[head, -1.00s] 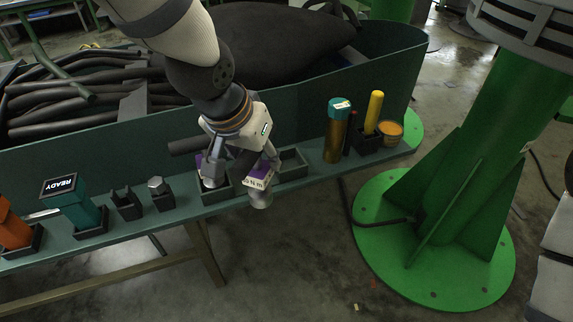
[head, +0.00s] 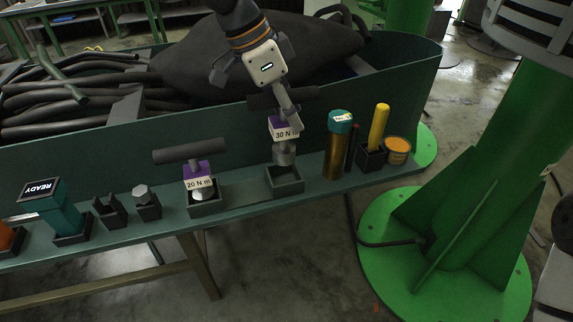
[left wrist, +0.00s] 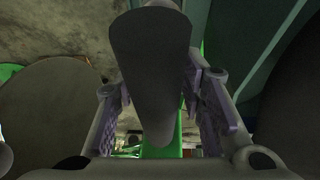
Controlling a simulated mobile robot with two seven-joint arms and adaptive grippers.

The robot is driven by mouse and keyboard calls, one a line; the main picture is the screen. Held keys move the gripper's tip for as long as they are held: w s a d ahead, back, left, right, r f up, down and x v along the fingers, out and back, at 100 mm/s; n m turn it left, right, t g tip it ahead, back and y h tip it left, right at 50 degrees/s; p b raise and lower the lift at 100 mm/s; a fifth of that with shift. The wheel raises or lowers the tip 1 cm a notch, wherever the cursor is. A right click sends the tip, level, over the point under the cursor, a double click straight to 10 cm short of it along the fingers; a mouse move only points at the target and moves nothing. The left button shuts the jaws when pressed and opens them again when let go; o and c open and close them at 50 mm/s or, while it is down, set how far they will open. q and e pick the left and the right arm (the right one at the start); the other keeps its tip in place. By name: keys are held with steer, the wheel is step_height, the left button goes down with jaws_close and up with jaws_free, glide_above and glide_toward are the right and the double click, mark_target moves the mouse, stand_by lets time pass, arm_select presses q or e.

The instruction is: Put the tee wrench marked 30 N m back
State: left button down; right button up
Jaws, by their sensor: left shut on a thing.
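The tee wrench marked 30 N m (head: 286,134) has a dark cross handle, a purple block with a white label and a grey metal socket. It stands upright over the right square holder (head: 286,187), its socket at or just above the opening; I cannot tell if it is inside. My left gripper (head: 270,96) is above it, shut on the dark handle. The left wrist view shows this handle (left wrist: 150,65) between the fingers. The similar wrench marked 20 N m (head: 198,172) stands in the left holder (head: 206,208). My right gripper is not in view.
Right of the holder stand a brown bottle with a teal cap (head: 338,145), a yellow-handled tool (head: 380,122) and an orange tin (head: 398,150). Left are dark small holders (head: 110,211) and a teal READY device (head: 55,207). A green bin wall (head: 130,135) rises behind the shelf.

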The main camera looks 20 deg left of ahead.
mark_target(261, 94)
arm_select(q)
step_height(261, 94, down, 7)
steer(key=shift+r, duration=0.1)
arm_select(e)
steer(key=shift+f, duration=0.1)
arm_select(q)
steer(key=shift+d+f, duration=0.1)
steer(key=shift+f, duration=0.1)
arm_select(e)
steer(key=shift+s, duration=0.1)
arm_select(q)
steer(key=c, duration=1.1)
jaws_free()
steer(key=shift+o, duration=0.2)
steer(key=p+v, duration=0.1)
steer(key=v, duration=1.1)
steer(key=shift+s+r, duration=0.1)
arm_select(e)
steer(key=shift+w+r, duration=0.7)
